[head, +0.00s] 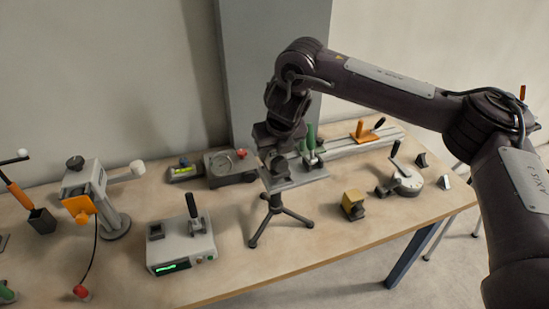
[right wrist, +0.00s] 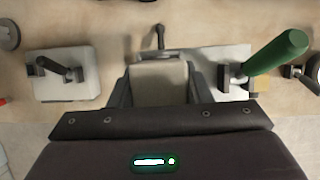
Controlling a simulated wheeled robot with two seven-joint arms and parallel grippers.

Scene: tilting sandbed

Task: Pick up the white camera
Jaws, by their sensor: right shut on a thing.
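My right gripper (head: 272,158) is above the black tripod (head: 273,212), in the middle of the table. In the right wrist view, my right gripper (right wrist: 158,92) is shut on a pale, boxy body, which I take to be the white camera (right wrist: 158,76); a finger lies along each side. In the head view the gripper and wrist mostly hide this body. The tripod stands upright with its legs spread on the table. I cannot tell whether the camera is still resting on it. My left gripper is not in view.
Left of the tripod is a white box (head: 180,245) with a black lever and green display. Behind are a grey gauge block (head: 231,168) and a green-handled clamp (head: 312,147). A yellow block (head: 352,204) stands to the right. The front middle of the table (head: 290,262) is clear.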

